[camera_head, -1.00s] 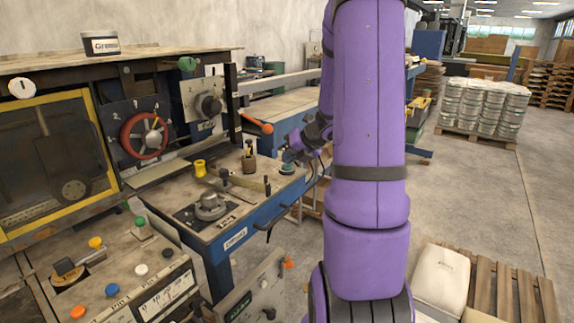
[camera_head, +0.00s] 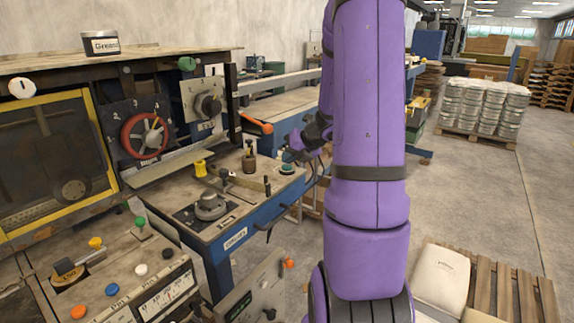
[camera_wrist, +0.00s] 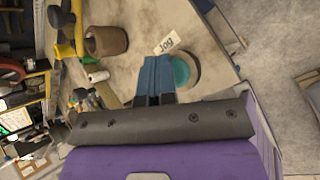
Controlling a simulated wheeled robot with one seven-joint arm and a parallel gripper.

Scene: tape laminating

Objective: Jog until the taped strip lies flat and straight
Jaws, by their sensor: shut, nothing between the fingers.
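The green jog button (camera_head: 287,168) sits on a round base at the right end of the machine's worktop (camera_head: 225,182). In the wrist view, the teal-green button (camera_wrist: 180,72) lies beside a tag reading "Jog" (camera_wrist: 167,43). My gripper (camera_wrist: 156,62) is shut and empty, its blue fingers just left of the button and partly overlapping it in the picture. I cannot tell whether they touch it. In the head view, my gripper (camera_head: 297,146) is just above the button. A pale flat band (camera_head: 172,165) runs below the red handwheel; I cannot tell whether it is the taped strip.
An orange-tipped lever (camera_head: 257,125) juts out behind. A control panel with coloured buttons (camera_head: 112,289) is at the front left. Open floor (camera_head: 470,195) lies to the right.

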